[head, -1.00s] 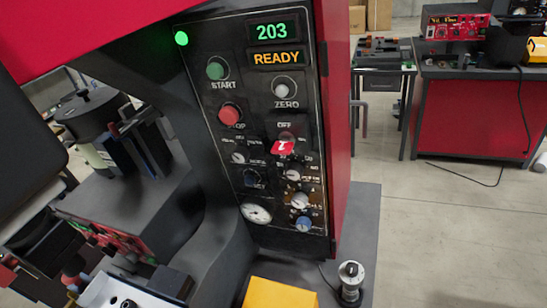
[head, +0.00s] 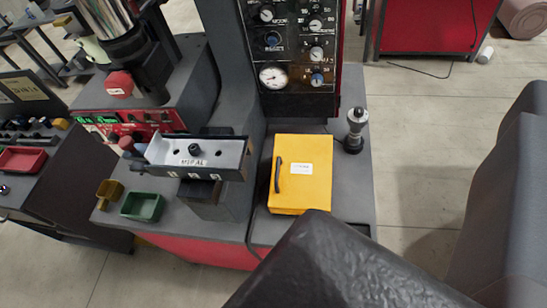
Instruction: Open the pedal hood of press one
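A yellow box-shaped hood (head: 312,187) sits on the grey base of the press, below the control panel (head: 292,52). It looks closed. A black curved handle (head: 279,175) is on its left side and a small white label is on its top. I cannot tell for certain that this is press one. My gripper's fingers do not show. Large dark parts that look like my own arm fill the bottom middle and right edge, and the bottom one overlaps the hood's lower edge in the picture.
A knobbed black post (head: 355,130) stands right of the hood. Left of it is a metal fixture (head: 198,155), with a green tray (head: 143,207) and a small yellow bin (head: 109,192) further left. A red cabinet (head: 430,27) stands behind. The floor to the right is open.

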